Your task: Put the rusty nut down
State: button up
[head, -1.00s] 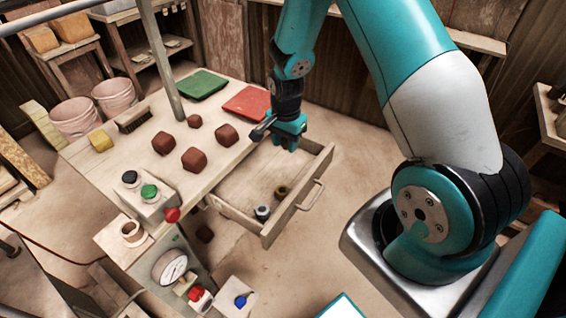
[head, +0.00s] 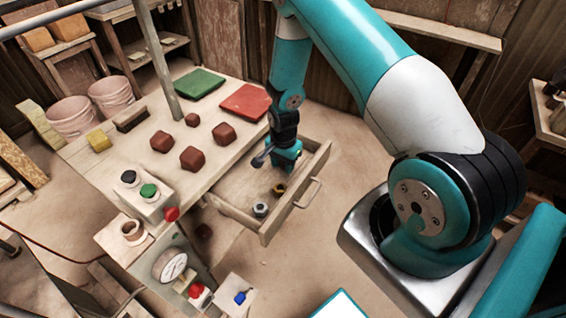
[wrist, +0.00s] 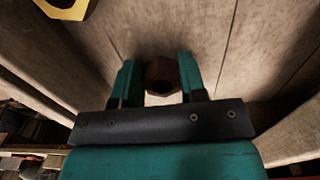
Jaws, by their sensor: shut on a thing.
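My gripper (head: 286,167) is low over the open drawer (head: 238,212), toward its back end. In the wrist view my gripper (wrist: 158,80) is shut on the rusty nut (wrist: 162,73), a dark reddish-brown nut held between the two teal fingers. The drawer's wooden floor lies close beneath it; I cannot tell whether the nut touches it. In the head view the rusty nut is hidden by the gripper.
A brass nut (head: 279,189) and a grey nut (head: 261,209) sit in the drawer nearer its front corner. The brass nut also shows in the wrist view (wrist: 66,9). The table (head: 122,160) beside the drawer bears reddish blocks, a green mat (head: 200,83) and a red mat (head: 246,102).

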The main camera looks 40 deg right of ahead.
aim_at(283, 164)
jog(key=o, duration=1)
jog(key=shift+f, duration=0.1)
jog(key=s+a+r+n+b, duration=0.1)
jog(key=a+r+n, duration=0.15)
jog(key=r, duration=0.75)
jog(key=a+r+n+b, duration=0.1)
jog(key=a+r, duration=0.2)
jog(key=r, duration=0.6)
jog(key=s+a+r+n+y, duration=0.1)
jog(key=s+a+r+n, duration=0.4)
jog(key=s+n, duration=0.1)
jog(key=s+a+r+n+y, duration=0.1)
jog(key=s+a+r+n, duration=0.4)
jog(key=s, duration=0.3)
jog(key=s+a+r+n+y, duration=0.2)
jog(key=s+a+r+n, duration=0.4)
jog(key=s, duration=0.1)
jog(key=shift+s+r+n, duration=0.2)
jog(key=shift+r+n, duration=0.15)
